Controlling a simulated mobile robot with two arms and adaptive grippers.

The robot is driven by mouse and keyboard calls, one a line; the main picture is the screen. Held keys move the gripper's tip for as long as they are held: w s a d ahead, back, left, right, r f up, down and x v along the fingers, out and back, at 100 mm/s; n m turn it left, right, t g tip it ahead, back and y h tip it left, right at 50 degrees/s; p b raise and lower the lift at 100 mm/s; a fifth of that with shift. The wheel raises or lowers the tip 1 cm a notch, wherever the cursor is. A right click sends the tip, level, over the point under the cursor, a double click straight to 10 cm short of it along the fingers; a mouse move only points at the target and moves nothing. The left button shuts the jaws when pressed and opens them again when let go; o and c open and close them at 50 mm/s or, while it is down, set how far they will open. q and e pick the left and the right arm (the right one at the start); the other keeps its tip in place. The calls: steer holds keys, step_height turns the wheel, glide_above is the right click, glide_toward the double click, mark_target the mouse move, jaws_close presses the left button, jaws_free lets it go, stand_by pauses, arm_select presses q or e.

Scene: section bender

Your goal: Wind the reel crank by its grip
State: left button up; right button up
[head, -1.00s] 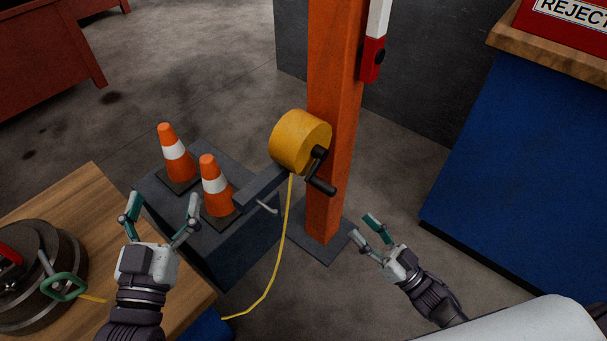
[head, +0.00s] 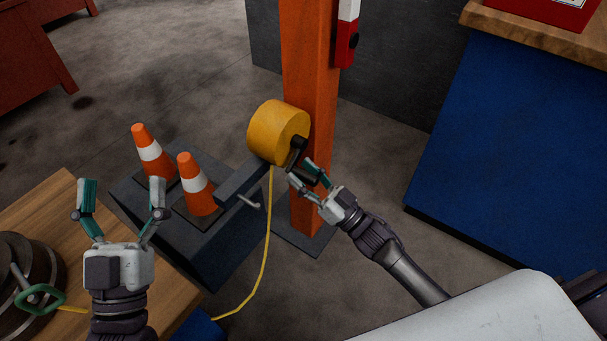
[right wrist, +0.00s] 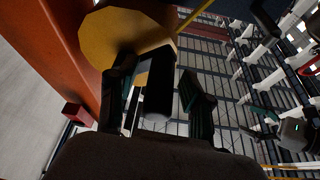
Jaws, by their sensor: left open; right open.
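The yellow reel (head: 277,131) is mounted on the orange post (head: 311,75). Its black crank (head: 298,145) is on the side facing my right arm, partly hidden by my right gripper (head: 307,176). In the right wrist view the dark crank grip (right wrist: 158,98) lies between the open fingers of my right gripper (right wrist: 160,100), below the yellow reel (right wrist: 120,35). I cannot tell whether a finger touches it. My left gripper (head: 122,200) is open and empty, above the wooden table edge, away from the reel.
A yellow line (head: 267,235) hangs from the reel. Two orange cones (head: 151,153) (head: 197,185) stand on a dark box left of the post. A blue cabinet (head: 500,150) is at right. A round weight stack (head: 35,265) sits on the wooden table (head: 60,205).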

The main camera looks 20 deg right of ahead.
steer(key=shift+w, duration=0.1)
jaws_close()
stand_by(0.3)
